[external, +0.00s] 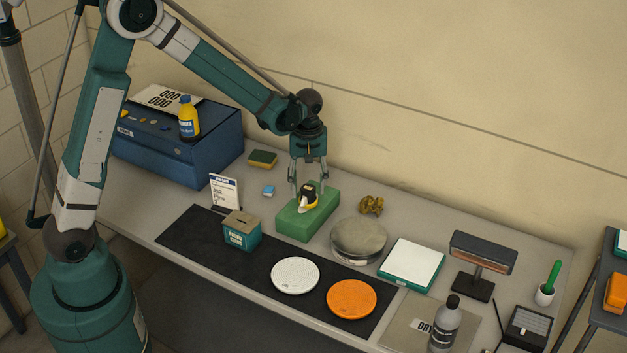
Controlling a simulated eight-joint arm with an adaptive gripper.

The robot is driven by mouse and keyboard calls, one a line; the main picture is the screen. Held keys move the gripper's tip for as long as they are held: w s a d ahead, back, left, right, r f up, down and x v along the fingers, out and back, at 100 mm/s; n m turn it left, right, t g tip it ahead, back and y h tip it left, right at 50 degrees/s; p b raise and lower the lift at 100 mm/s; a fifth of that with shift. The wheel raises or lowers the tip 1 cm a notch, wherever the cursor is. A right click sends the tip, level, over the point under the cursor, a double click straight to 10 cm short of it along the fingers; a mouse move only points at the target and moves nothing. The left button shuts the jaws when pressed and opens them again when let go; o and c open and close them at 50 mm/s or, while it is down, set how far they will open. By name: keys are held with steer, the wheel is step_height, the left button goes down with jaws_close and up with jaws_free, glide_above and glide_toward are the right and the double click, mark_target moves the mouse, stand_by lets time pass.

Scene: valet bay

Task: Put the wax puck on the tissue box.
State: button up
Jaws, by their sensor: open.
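What looks like the wax puck (308,203), a small yellow and white piece with a black top, sits on the green tissue box (293,223) near the middle of the bench. It appears slightly tilted in this view. My gripper (308,190) points down just above the box, its open fingers on either side of the puck. I cannot tell whether the fingers touch it.
A grey round lidded thing (358,238) and a brown lump (371,205) stand right of the box. A teal collection box (242,232) and a sign (225,190) stand left. White (295,275) and orange (352,299) discs lie in front on the dark mat (200,238).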

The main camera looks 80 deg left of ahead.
mark_target(308, 189)
step_height(308, 189, up, 11)
stand_by(0.6)
steer(key=shift+d+r, duration=0.1)
steer(key=shift+r, duration=0.05)
stand_by(0.7)
steer(key=s+d+r+m+t, duration=0.3)
steer(key=s+d+r+m, duration=0.4)
steer(key=s+d+r, duration=0.65)
steer(key=s+d+f+m+t, duration=0.1)
steer(key=s+d+m+t, duration=0.3)
steer(key=s+d+m, duration=0.4)
steer(key=s+d, duration=0.4)
steer(key=s, duration=0.3)
steer(key=shift+f, duration=0.35)
